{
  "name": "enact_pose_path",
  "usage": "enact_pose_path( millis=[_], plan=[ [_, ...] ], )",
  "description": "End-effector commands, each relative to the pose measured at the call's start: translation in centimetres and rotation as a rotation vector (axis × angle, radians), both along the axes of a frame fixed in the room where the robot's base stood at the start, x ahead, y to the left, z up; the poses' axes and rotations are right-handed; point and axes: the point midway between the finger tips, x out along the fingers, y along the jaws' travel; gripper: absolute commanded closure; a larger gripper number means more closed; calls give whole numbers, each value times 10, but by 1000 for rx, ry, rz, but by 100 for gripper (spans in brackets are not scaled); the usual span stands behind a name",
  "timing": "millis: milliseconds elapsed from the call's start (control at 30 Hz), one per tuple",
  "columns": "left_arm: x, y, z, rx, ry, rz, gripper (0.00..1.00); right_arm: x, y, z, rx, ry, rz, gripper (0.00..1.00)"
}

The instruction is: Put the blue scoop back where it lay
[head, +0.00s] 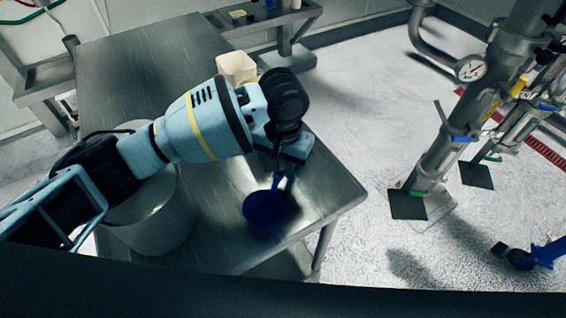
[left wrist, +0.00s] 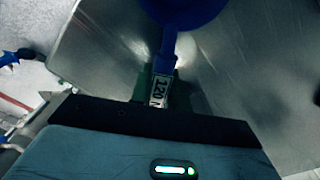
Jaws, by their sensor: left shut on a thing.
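The blue scoop (head: 264,207) is over the front right part of the steel table (head: 215,185) in the head view. Its round bowl is toward the front and its handle runs up to my left gripper (head: 285,172). In the left wrist view the bowl of the blue scoop (left wrist: 185,10) is at the top edge, and its handle with a "120" label points down to my left gripper (left wrist: 162,90). That gripper is shut on the handle. I cannot tell whether the bowl touches the table. My right gripper is not in view.
A large pale round bin (head: 150,225) stands at the table's left, partly behind my left arm. A cream container (head: 236,67) stands behind my left gripper. Steel pipework with a gauge (head: 471,68) stands on the right. The floor between is open.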

Motion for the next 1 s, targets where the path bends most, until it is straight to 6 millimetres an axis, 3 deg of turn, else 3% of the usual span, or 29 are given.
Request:
enact_pose_path(
  millis=[167, 200, 367, 667, 1000],
  plan=[
    [0, 0, -3, 0, 0, 0, 100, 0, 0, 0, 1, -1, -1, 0],
    [0, 0, -3, 0, -1, 0, 77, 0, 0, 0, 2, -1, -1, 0],
    [0, 0, -3, 0, 0, 0, 57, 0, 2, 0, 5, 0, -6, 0],
    [0, 0, -1, 0, -1, 0, 57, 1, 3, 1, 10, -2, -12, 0],
    [0, -1, 47, -2, -6, 0, 57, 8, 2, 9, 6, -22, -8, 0]
  ],
)
